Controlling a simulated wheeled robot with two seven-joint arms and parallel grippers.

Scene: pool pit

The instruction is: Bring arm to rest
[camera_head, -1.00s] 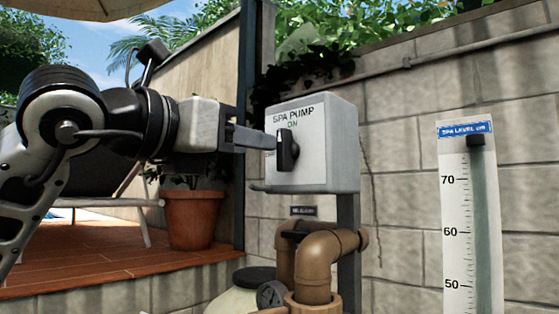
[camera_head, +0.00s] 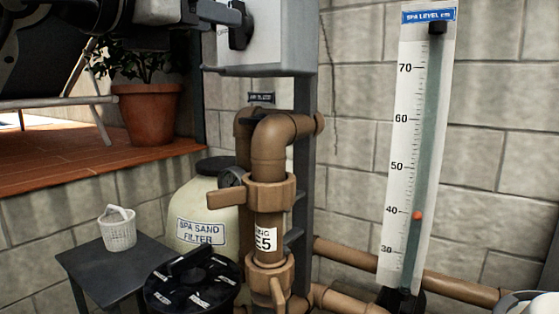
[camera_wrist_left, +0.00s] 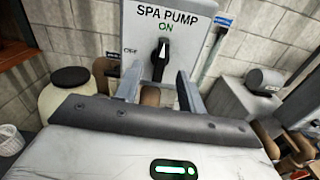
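The spa pump switch box (camera_head: 285,40) is cut off by the top edge of the head view. Its black knob (camera_head: 240,25) points up at the green ON in the left wrist view (camera_wrist_left: 160,56). My left gripper (camera_head: 222,12) is at the top of the head view, in front of the knob. In the left wrist view its two fingers (camera_wrist_left: 158,75) are spread apart on either side of the knob's line, with nothing held between them. Whether a finger touches the knob cannot be told. My right gripper is in neither view.
Brown pipes with a valve (camera_head: 268,190) rise below the box. A sand filter (camera_head: 205,215), a small table (camera_head: 90,265) with a white basket (camera_head: 118,230), and a black-lidded container (camera_head: 192,282) stand left. The spa level gauge (camera_head: 405,150) has an orange float near 39.

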